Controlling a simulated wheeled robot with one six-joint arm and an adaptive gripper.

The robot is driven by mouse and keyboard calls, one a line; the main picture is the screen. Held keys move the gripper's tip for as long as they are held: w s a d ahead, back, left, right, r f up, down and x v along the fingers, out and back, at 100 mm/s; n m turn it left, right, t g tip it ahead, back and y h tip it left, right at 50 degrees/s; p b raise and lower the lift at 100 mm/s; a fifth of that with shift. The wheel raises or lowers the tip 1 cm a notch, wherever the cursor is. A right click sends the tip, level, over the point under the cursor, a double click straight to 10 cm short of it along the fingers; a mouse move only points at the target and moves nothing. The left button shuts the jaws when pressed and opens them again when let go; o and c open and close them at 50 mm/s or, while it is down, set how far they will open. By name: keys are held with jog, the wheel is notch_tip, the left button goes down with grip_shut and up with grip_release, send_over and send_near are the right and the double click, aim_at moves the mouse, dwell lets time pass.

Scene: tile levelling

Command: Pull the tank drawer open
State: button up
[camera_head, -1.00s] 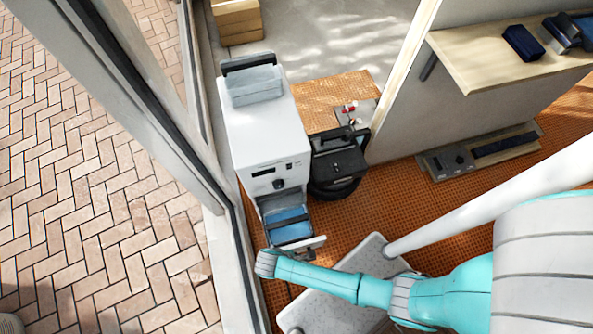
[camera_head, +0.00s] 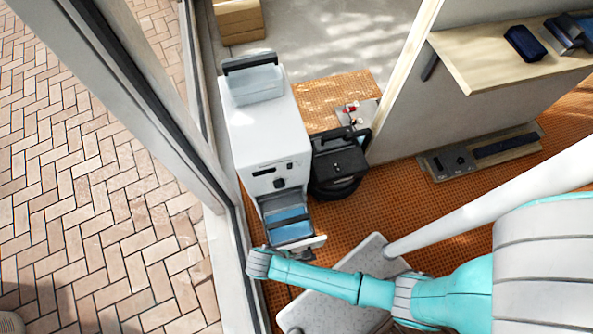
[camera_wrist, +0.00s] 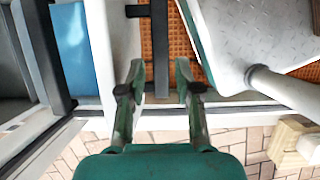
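The tank drawer (camera_head: 288,226) stands part-way out of the front of the white machine (camera_head: 265,125), with blue inside. Its blue part (camera_wrist: 72,45) and white front panel (camera_wrist: 112,40) also show in the wrist view. The drawer's dark bar handle (camera_wrist: 160,50) stands out from the panel. My gripper (camera_wrist: 159,66) is open, with one finger on each side of the handle's near end. Gaps show between the handle and both fingers. In the head view my wrist is by the drawer front, and the fingers are hidden.
A black canister-like machine (camera_head: 338,165) stands right of the white machine. A window frame (camera_head: 235,265) runs close along the left. A grey plate (camera_head: 335,305) lies near my arm. A wooden shelf (camera_head: 480,75) is at upper right. Orange matting is clear between.

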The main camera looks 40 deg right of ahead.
jog(key=v, duration=0.7)
dwell(0.5)
jog(key=s+d+r+m+t+y, duration=0.3)
jog(key=s+d+m+t+y, duration=0.25)
jog(key=d, duration=0.25)
jog(key=s+d+r+m+t, duration=0.1)
jog(key=r+m+t, duration=0.1)
jog(key=r, duration=0.8)
jog(key=s+d+r+m+t+h, duration=0.1)
jog(key=r+t, duration=0.4)
jog(key=r, duration=0.6)
jog(key=s+d+r+m+t, duration=0.2)
jog(key=r+m+t, duration=0.2)
jog(key=r, duration=0.7)
jog(key=shift+s+d+r+m, duration=0.25)
jog(key=shift+d+m, duration=0.1)
jog(key=shift+m, duration=0.2)
jog(key=shift+h, duration=0.25)
